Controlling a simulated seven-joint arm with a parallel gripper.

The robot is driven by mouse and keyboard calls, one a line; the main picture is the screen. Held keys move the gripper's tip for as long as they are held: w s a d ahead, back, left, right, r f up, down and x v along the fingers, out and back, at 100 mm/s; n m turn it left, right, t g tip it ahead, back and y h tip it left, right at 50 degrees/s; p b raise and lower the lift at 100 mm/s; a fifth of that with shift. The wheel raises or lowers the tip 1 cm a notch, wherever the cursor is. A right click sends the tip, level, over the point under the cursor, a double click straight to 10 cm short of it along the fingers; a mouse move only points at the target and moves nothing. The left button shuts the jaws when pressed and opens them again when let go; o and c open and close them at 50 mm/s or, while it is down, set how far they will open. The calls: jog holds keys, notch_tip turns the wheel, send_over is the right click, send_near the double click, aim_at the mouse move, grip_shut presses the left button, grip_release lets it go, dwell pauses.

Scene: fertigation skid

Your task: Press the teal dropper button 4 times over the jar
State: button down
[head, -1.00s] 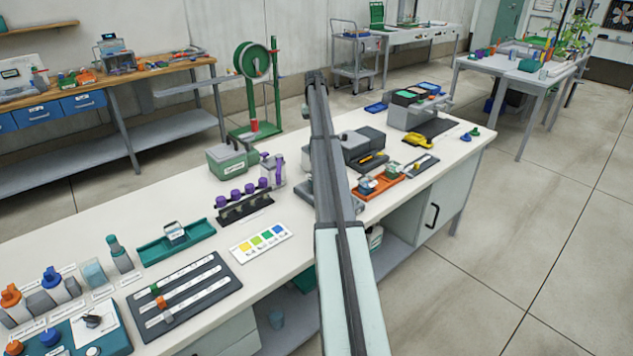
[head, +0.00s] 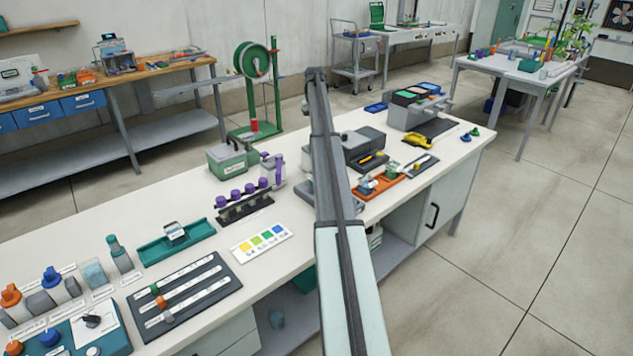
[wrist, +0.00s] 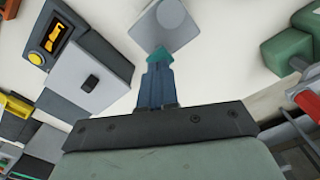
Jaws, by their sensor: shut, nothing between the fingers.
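My gripper (wrist: 158,80) is shut and empty in the wrist view, pointing down at the bench. A small teal piece (wrist: 160,57), which looks like the dropper button, shows right at the fingertips. I cannot tell whether the fingers touch it. Beyond it is a grey plate with a round grey disc (wrist: 166,20). In the head view my arm hides the gripper and most of the grey stand (head: 304,191) there. I cannot make out the jar with certainty. A teal-topped bottle (head: 118,254) stands far to the left, beside a clear container (head: 95,273).
A green box (wrist: 283,57) is at the right. The white bench (head: 185,212) also carries a purple-knobbed rack (head: 243,205) and a colour card (head: 262,243).

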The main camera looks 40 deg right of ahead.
jog(key=shift+f, duration=0.2)
jog(key=shift+f, duration=1.05)
jog(key=shift+r, duration=1.25)
jog(key=shift+f, duration=0.3)
jog(key=shift+f, duration=1.05)
jog(key=shift+r, duration=1.35)
jog(key=shift+f, duration=0.4)
